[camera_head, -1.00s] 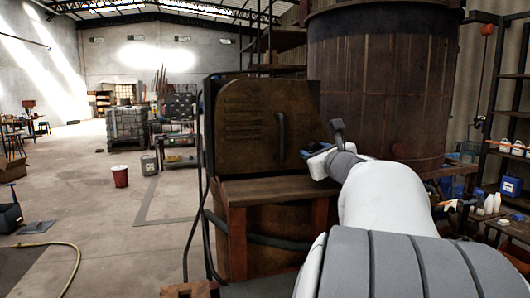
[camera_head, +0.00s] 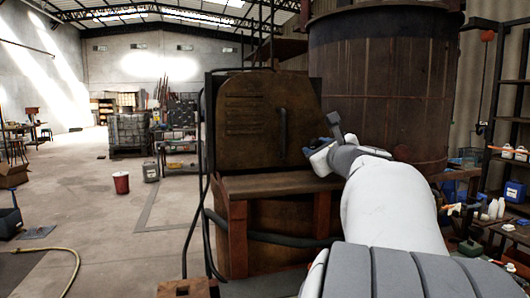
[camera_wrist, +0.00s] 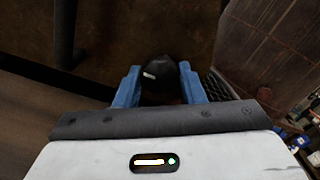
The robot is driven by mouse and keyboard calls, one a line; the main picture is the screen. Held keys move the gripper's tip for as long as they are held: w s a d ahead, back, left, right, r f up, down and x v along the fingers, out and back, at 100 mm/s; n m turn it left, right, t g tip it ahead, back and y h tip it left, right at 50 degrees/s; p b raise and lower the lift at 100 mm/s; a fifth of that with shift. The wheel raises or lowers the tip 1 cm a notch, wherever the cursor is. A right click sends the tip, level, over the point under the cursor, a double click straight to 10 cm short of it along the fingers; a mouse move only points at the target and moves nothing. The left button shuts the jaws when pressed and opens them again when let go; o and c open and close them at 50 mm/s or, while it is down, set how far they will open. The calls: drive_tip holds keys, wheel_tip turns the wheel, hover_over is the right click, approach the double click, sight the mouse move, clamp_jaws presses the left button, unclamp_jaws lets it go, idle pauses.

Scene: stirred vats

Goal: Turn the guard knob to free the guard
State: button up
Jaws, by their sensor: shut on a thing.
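The guard (camera_head: 245,115) is a rusty brown panel with slotted vents and a dark upright handle (camera_head: 283,130), in front of the large vat. The guard knob (camera_wrist: 165,68) is dark and rounded, with a short white mark lying nearly level on it. My gripper (camera_wrist: 160,74) has its blue fingers on both sides of the knob and is shut on it. The guard handle also shows at upper left in the wrist view (camera_wrist: 65,30).
The rusty vat (camera_head: 375,85) rises behind and right of the guard. A ledge (camera_head: 265,184) juts out below the guard. Dark hoses hang at its left. Shelves with bottles (camera_head: 500,208) stand at the right. The floor (camera_head: 110,225) at left is mostly open.

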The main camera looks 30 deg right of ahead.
drive_tip(key=o, duration=1)
drive_tip(key=b+v, duration=0.2)
drive_tip(key=v, duration=0.6)
drive_tip(key=shift+w+a, duration=0.1)
